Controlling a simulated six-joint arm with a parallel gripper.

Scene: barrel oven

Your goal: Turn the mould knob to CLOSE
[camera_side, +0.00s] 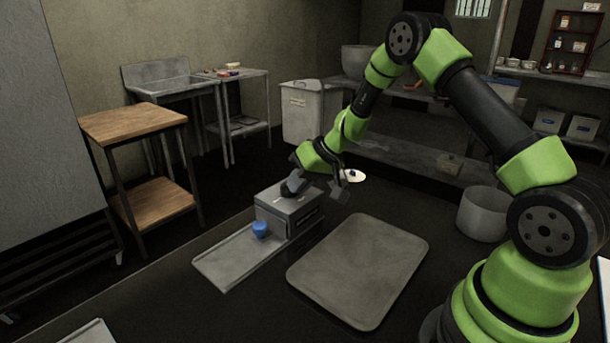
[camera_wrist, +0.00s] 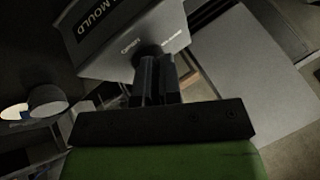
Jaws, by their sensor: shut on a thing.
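The mould box (camera_side: 290,208) is a grey metal block on the dark counter, with a dark label on its front face. In the wrist view the box (camera_wrist: 130,38) shows the word MOULD and small lettering beside the knob. The dark round knob (camera_wrist: 150,52) sits on the box top, mostly hidden behind the fingers. My gripper (camera_side: 293,187) reaches down onto the box top. In the wrist view my gripper (camera_wrist: 158,72) has its two fingers close together on the knob. I cannot tell which word the knob points to.
A large empty grey tray (camera_side: 360,270) lies to the right. A metal pot (camera_side: 484,214) stands further right.

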